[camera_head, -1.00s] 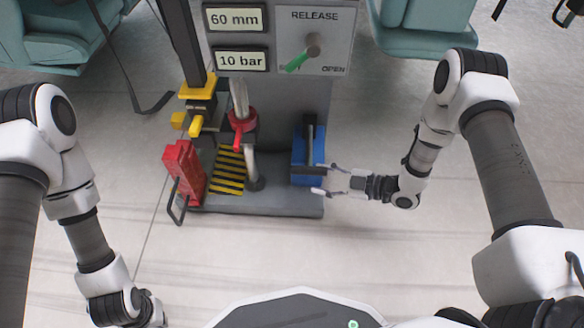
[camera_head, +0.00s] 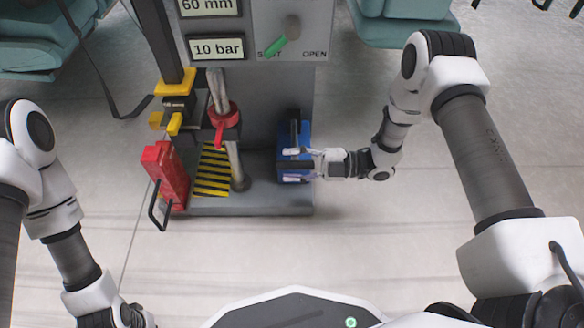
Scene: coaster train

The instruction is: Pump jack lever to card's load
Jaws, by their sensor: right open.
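The blue jack pump (camera_head: 304,138) stands on the right end of the machine's grey base, with its black lever (camera_head: 294,132) on top. My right gripper (camera_head: 288,164) is open at the front of the pump, its fingers reaching in from the right over the pump's face. I cannot tell whether the lever's near end lies between the fingers. The upper readout (camera_head: 208,6) shows 60 mm, partly cut off; the lower readout (camera_head: 216,48) shows 10 bar. The green release handle (camera_head: 275,46) points toward SHUT. My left gripper (camera_head: 135,316) is low at the left, its jaws unclear. No card is visible.
A red box with a black loop handle (camera_head: 164,175) stands at the base's left end, beside a yellow-black striped plate (camera_head: 213,172). A red collar (camera_head: 226,117) and yellow clamp (camera_head: 173,84) are above. Teal seats (camera_head: 405,22) stand behind. Floor right is clear.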

